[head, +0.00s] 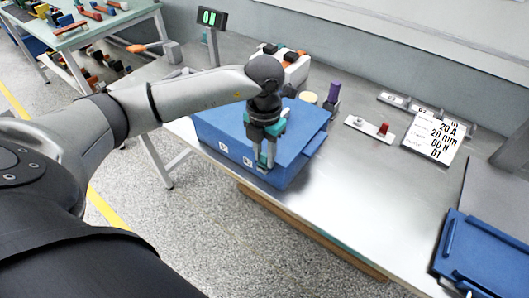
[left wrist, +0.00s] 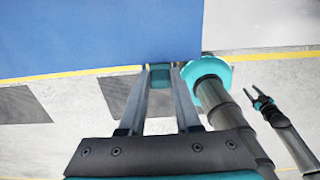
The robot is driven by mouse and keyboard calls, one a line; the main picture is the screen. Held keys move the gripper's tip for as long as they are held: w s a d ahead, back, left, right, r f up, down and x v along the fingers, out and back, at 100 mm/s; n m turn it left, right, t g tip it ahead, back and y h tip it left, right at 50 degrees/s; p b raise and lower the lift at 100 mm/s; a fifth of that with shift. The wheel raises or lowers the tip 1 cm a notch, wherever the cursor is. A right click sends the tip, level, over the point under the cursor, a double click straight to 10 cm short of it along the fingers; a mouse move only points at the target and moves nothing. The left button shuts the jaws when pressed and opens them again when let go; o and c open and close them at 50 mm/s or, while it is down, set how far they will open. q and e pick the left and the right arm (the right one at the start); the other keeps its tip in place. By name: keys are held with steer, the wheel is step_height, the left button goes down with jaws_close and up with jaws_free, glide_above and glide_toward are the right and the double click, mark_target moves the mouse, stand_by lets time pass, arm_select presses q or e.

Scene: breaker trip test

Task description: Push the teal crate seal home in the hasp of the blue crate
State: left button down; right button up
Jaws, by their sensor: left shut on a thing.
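The blue crate (head: 222,146) stands on the metal bench, lid closed, with small white labels on its front. My left gripper (head: 265,164) points down at the crate's front edge, right of the labels. In the left wrist view the left gripper (left wrist: 160,70) is shut on the teal crate seal (left wrist: 160,78), right beside the edge of the blue crate (left wrist: 90,35). The hasp is hidden or too small to make out, so I cannot tell how the seal sits in it. My right gripper (left wrist: 264,91) shows small at the right of the left wrist view; its jaws are unclear.
A purple-topped item (head: 334,92) and a cream round item (head: 309,97) stand behind the crate. A small plate with a red part (head: 383,129) and a white sign (head: 436,136) lie to the right. A blue panel (head: 487,258) is at lower right. The bench's middle is clear.

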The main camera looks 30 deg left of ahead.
mark_target(264, 154)
arm_select(q)
steer(key=shift+f, duration=0.4)
steer(key=c, duration=0.5)
jaws_free()
step_height(264, 154, up, 15)
steer(key=shift+r+p, duration=0.15)
steer(key=shift+p, duration=0.35)
